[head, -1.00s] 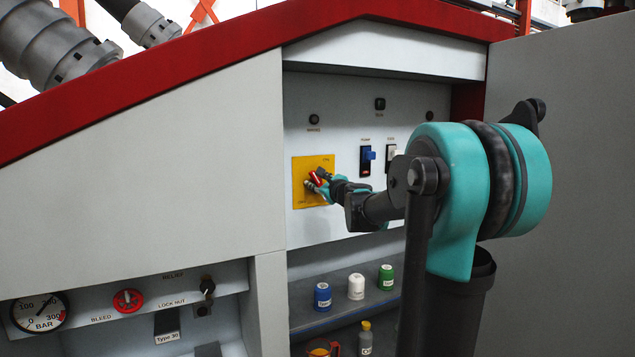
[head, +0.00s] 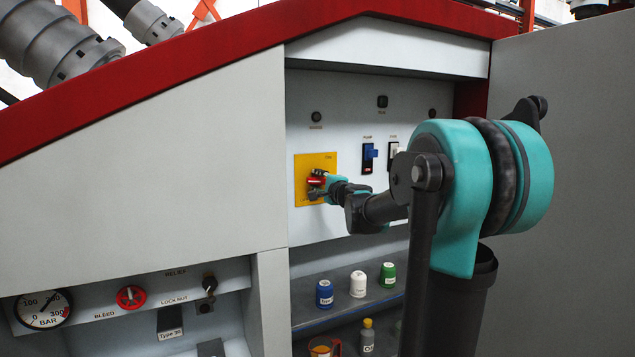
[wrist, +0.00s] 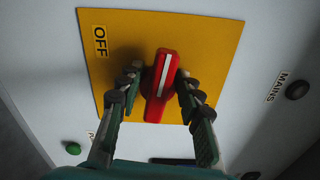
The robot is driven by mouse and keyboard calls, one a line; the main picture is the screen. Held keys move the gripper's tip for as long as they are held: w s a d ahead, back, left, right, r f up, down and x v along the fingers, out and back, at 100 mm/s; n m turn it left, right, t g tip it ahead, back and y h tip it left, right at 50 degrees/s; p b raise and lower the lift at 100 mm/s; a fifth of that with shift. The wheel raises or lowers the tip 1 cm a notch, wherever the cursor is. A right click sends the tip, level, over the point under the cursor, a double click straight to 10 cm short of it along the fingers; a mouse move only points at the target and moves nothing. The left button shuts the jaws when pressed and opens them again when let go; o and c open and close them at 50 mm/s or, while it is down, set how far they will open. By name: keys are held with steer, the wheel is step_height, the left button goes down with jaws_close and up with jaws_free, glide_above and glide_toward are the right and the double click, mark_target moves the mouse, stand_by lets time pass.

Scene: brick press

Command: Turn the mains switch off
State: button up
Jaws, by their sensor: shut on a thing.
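The mains switch has a red handle (head: 315,181) on a yellow plate (head: 301,200) on the recessed panel. In the wrist view the red handle (wrist: 152,110) bears a white line that points up and slightly right. The yellow plate (wrist: 205,35) carries the word OFF at its upper left corner there; the line does not point at that word. My gripper (head: 317,187) is at the switch, shut on the handle. In the wrist view my gripper (wrist: 158,80) has one finger on each side of it. In the head view the fingers partly cover the handle.
Right of the plate are a blue pump switch (head: 369,153) and a white switch (head: 393,152). The dark mains lamp (head: 316,117) is above the plate. Blue (head: 324,294), white (head: 358,284) and green (head: 387,276) pots stand on the shelf below. A grey wall (head: 565,200) bounds the right.

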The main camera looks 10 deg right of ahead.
steer(key=shift+f+n, duration=0.15)
steer(key=shift+n, duration=0.65)
steer(key=shift+s, duration=0.1)
steer(key=o, duration=0.8)
steer(key=shift+c, duration=0.2)
steer(key=v, duration=1.2)
